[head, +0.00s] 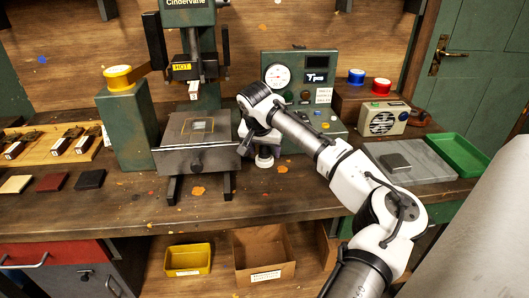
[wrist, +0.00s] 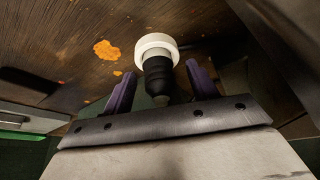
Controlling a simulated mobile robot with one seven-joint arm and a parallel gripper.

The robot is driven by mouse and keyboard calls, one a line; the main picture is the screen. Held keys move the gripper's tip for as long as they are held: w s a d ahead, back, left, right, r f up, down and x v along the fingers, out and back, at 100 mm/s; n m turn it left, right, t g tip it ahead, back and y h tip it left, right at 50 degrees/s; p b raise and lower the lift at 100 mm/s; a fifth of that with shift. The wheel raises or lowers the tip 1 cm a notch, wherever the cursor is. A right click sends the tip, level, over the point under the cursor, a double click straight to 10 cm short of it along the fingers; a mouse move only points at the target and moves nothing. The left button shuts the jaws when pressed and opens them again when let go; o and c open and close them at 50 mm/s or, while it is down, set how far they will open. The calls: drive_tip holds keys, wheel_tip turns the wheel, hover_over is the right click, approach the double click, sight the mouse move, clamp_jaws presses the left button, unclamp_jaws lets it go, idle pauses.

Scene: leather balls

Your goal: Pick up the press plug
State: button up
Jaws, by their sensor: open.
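What looks like the press plug, a black tapered body with a white round end, shows in the wrist view (wrist: 157,68). In the head view its white lower part (head: 264,161) stands on the bench, to the right of the press bed. My gripper (wrist: 160,72) is open, with one purple finger on each side of the black body. Whether either finger touches it I cannot tell. In the head view my arm's end hides the upper part of the plug, and the fingers are hard to make out.
The press (head: 192,160) with its dark plate stands just left of my gripper. A green control box (head: 325,75) with a gauge is behind. A beige radio (head: 387,120), a grey slab (head: 430,163) and a green tray (head: 462,152) lie right. Orange scraps (head: 198,191) dot the front bench.

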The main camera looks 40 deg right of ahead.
drive_tip(key=c, duration=1)
wheel_tip(320, 180, up, 19)
drive_tip(key=shift+r+b, duration=0.1)
drive_tip(key=shift+b, duration=1)
